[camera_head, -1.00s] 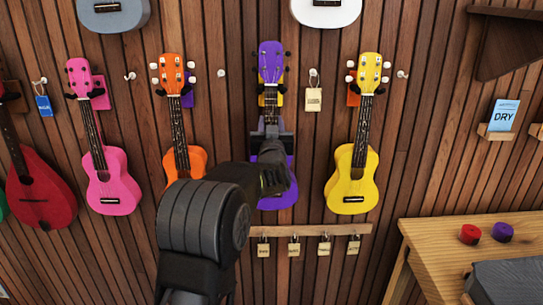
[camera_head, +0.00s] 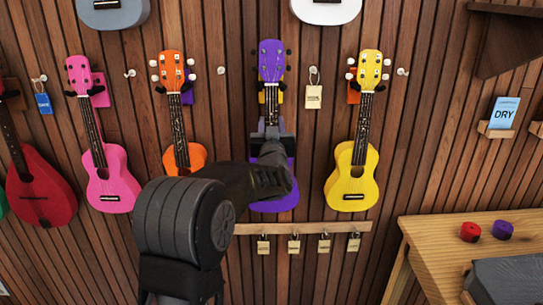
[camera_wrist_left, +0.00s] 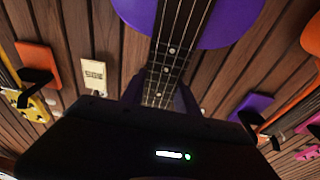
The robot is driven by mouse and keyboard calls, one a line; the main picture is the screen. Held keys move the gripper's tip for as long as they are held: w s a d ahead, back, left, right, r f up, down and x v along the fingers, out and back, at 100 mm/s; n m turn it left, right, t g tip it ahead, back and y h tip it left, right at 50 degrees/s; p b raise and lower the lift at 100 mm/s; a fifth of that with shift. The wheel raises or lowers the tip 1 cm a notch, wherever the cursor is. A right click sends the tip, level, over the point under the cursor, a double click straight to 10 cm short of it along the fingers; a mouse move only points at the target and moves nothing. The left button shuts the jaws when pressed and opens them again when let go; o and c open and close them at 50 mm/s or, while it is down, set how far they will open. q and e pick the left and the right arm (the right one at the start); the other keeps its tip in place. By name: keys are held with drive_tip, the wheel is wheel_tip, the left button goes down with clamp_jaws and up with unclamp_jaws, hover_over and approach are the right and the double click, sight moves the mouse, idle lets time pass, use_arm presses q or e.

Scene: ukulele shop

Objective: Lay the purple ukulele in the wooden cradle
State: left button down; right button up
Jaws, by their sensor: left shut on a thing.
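The purple ukulele (camera_head: 271,62) hangs upright against the slatted wall, between the orange and yellow ukuleles. My left gripper (camera_head: 271,128) is shut on its neck, below the headstock. My left forearm hides much of its body in the head view. In the left wrist view the neck (camera_wrist_left: 173,57) runs between the fingers of my left gripper (camera_wrist_left: 160,98), with the purple body (camera_wrist_left: 225,22) at the top. I cannot tell whether the ukulele still rests on its wall holder. I cannot make out the wooden cradle. My right gripper is not in view.
The orange ukulele (camera_head: 173,72) and yellow ukulele (camera_head: 352,180) hang close on either side. A rail (camera_head: 335,227) with several tagged padlocks is below. A wooden table (camera_head: 425,235) at lower right carries a red and a purple round piece and a dark grey object (camera_head: 508,280).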

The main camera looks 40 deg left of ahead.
use_arm(q)
drive_tip(key=shift+r+v, duration=0.25)
drive_tip(key=shift+v, duration=0.85)
drive_tip(key=shift+s, duration=0.1)
drive_tip(key=shift+r+p+v, duration=0.2)
drive_tip(key=shift+p+v, duration=0.1)
drive_tip(key=shift+v, duration=1.15)
drive_tip(key=shift+r+p+v, duration=0.2)
drive_tip(key=shift+p+v, duration=0.05)
drive_tip(key=shift+v, duration=1.25)
drive_tip(key=shift+d, duration=0.1)
drive_tip(key=w+d+f+m+t+h, duration=0.2)
drive_tip(key=w+d+f+m+h, duration=0.15)
drive_tip(key=d+f, duration=1.3)
drive_tip(key=s+d+f+m+t+h, duration=0.2)
drive_tip(key=s+d+f+m+h, duration=0.1)
drive_tip(key=d+f+h, duration=0.4)
drive_tip(key=shift+s+d+f+m+h, duration=0.2)
drive_tip(key=shift+d+f+m+h, duration=0.35)
drive_tip(key=shift+d, duration=0.85)
drive_tip(key=shift+r, duration=0.2)
